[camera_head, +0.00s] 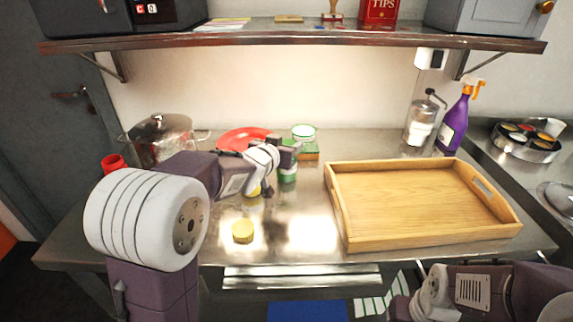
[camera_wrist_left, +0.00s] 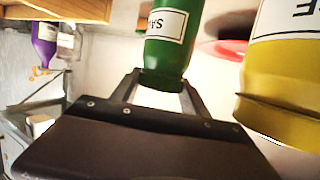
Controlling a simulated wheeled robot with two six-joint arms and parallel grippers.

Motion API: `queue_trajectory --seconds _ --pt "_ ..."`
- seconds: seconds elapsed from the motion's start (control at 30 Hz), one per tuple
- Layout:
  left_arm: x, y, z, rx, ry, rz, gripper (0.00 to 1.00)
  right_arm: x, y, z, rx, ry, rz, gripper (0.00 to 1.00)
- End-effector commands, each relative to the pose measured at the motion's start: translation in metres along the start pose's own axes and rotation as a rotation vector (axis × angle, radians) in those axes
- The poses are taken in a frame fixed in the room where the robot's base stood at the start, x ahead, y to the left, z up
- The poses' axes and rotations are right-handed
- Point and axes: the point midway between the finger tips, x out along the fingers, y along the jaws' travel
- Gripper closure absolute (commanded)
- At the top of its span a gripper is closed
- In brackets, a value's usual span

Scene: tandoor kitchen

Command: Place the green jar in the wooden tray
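The green jar (camera_head: 288,173) stands on the steel counter, partly hidden behind my left gripper in the head view. It also shows in the left wrist view (camera_wrist_left: 168,45), upside down, with a white label. My left gripper (camera_head: 281,168) is close to the jar, and its fingers look spread wider than the jar. In the left wrist view the fingertips (camera_wrist_left: 160,80) lie on either side of the jar's near end; contact is not clear. The wooden tray (camera_head: 340,209) lies on the counter to the right and looks empty. My right gripper (camera_head: 398,306) is low at the front right; its fingers are unclear.
A yellow jar (camera_wrist_left: 290,75) is beside the green one in the left wrist view. A yellow lid-like disc (camera_head: 242,231) lies on the counter. A red plate (camera_head: 243,138), steel pot (camera_head: 160,140), grinder (camera_head: 421,122) and purple spray bottle (camera_head: 455,125) stand behind. A shelf (camera_head: 290,36) hangs above.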

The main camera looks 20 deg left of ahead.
Motion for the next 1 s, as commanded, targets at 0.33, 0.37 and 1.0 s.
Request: queue_trajectory --seconds 0.33,0.37,1.0 --pt "0.0 0.0 0.0 0.0 0.001 0.0 1.0 0.0 0.0 0.0 0.0 0.0 0.0 0.24" --pt "0.0 0.0 0.0 0.0 0.001 0.0 1.0 0.0 0.0 0.0 0.0 0.0 0.0 0.24" --pt "-0.055 0.039 -0.053 0.0 0.01 0.006 1.0 -0.001 0.0 0.0 0.0 0.0 0.0 0.24"
